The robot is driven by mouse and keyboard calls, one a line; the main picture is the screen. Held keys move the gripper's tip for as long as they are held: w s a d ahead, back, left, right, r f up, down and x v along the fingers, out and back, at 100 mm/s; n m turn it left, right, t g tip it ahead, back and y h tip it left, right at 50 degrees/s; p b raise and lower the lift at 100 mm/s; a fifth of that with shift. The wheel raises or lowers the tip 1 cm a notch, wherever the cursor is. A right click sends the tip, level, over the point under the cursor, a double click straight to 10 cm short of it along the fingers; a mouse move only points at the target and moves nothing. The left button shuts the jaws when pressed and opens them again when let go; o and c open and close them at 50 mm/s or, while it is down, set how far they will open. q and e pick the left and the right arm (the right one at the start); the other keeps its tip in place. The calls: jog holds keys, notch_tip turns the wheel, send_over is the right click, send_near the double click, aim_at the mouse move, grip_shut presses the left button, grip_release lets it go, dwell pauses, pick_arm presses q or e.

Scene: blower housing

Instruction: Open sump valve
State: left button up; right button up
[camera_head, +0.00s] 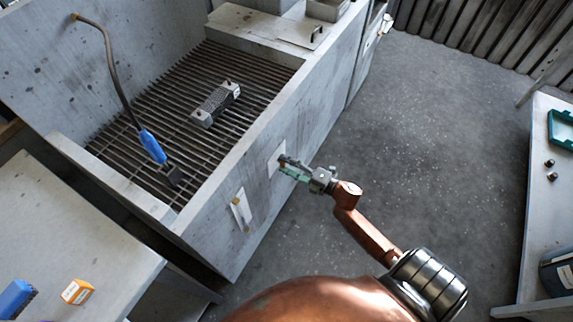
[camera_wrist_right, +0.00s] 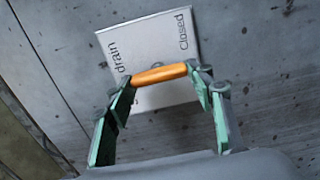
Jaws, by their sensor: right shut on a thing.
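The sump valve handle (camera_wrist_right: 160,74) is an orange bar in the right wrist view. It lies in front of a pale label plate (camera_wrist_right: 150,45) that reads "drain" and "closed". My right gripper (camera_wrist_right: 158,80) has green-padded fingers, one at each end of the orange bar, and is shut on it. In the head view my right gripper (camera_head: 287,168) reaches the front wall of the grey housing (camera_head: 300,115) at the plate; the handle is mostly hidden there. My left gripper is not in view.
A slatted grate (camera_head: 225,70) in the housing holds a grey block (camera_head: 215,103) and a blue-handled tool (camera_head: 152,146). Another pale plate (camera_head: 241,209) is on the front wall. A table (camera_head: 60,230) stands left, another bench (camera_head: 550,200) right. The floor (camera_head: 430,140) between is clear.

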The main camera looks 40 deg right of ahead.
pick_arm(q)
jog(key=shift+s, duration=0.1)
pick_arm(e)
jog(key=o, duration=1.2)
jog(key=shift+c, duration=0.2)
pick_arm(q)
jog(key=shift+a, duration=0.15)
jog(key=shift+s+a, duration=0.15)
pick_arm(e)
jog(key=shift+s, duration=0.1)
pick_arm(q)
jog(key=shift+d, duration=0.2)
pick_arm(e)
jog(key=v, duration=1.1)
jog(key=shift+s+d, duration=0.15)
jog(key=shift+s, duration=0.25)
jog(key=shift+f, duration=0.1)
